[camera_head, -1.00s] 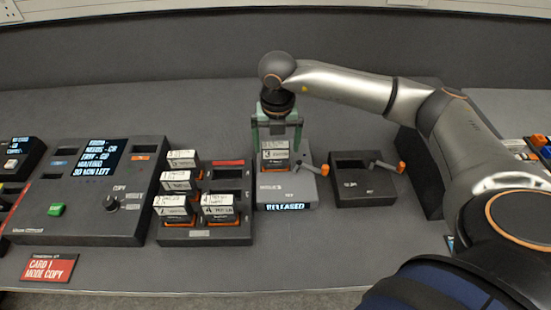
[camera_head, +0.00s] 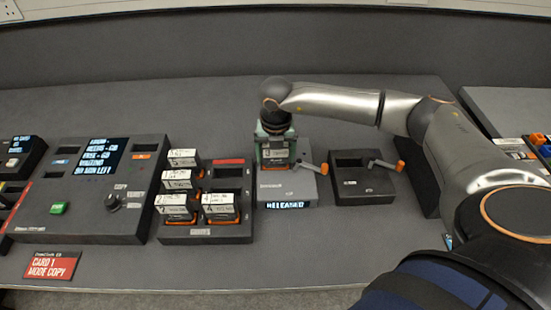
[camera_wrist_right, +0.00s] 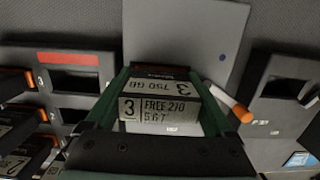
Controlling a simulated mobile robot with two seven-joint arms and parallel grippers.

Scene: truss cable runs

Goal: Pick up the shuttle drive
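The shuttle drive, labelled 3 (camera_head: 275,153), stands at the grey dock (camera_head: 288,190), whose display reads RELEASED. In the right wrist view the drive (camera_wrist_right: 158,107) shows its white labels, "3", "FREE 270" and "750 GB". My right gripper (camera_head: 275,150) reaches down from above with green fingers. One finger lies against each side of the drive, with no clear gap in the right wrist view. The gripper looks shut on it. The drive's lower end is hidden, so I cannot tell how deep it sits in the dock. My left gripper is not in view.
A rack (camera_head: 207,232) with several labelled drives stands just left of the dock. A darker dock with an orange-tipped lever (camera_head: 362,190) is close on the right. A copier console (camera_head: 85,215) is farther left. The bench behind the dock is clear.

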